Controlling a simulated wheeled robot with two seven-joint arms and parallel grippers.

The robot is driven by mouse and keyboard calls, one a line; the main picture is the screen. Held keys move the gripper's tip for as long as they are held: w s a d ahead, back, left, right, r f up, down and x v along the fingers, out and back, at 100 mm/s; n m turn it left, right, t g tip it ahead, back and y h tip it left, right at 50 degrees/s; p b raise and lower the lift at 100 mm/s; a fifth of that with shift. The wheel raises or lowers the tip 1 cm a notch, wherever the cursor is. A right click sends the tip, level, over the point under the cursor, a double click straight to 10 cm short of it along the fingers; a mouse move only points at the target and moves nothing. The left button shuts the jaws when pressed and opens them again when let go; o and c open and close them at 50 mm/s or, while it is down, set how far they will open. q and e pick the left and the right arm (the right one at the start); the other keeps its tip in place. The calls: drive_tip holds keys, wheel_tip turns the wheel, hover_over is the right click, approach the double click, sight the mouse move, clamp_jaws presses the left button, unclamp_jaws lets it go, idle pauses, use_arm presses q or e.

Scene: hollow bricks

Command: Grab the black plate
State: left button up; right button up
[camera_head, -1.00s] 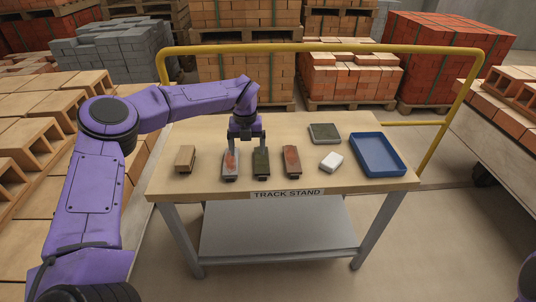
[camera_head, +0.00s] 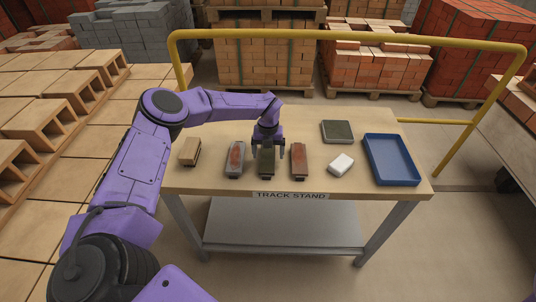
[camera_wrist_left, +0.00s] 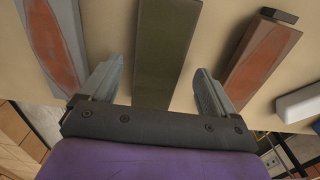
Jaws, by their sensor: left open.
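A long, narrow dark plate (camera_head: 267,165), blackish-olive, lies on the table in the middle of three similar plates; it also shows in the left wrist view (camera_wrist_left: 165,45). My left gripper (camera_head: 268,152) points down over it, open, with one finger on each side. In the left wrist view the open jaws (camera_wrist_left: 160,75) show nothing held between them, and the dark plate lies centred in the gap. Whether the fingers reach down beside the plate, I cannot tell. My right gripper is not in view.
A grey plate with a red patch (camera_head: 235,158) lies close on the left, a reddish-brown plate (camera_head: 299,160) close on the right. A tan block (camera_head: 190,151), white block (camera_head: 341,165), dark green square slab (camera_head: 336,131) and blue tray (camera_head: 412,180) share the table (camera_head: 225,187). A yellow rail (camera_head: 350,35) stands behind.

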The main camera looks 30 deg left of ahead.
use_arm(q)
drive_tip(key=shift+s+a+f, duration=0.15)
drive_tip(key=shift+f, duration=0.3)
clamp_jaws()
drive_tip(key=shift+r, duration=0.1)
drive_tip(key=shift+r, duration=0.1)
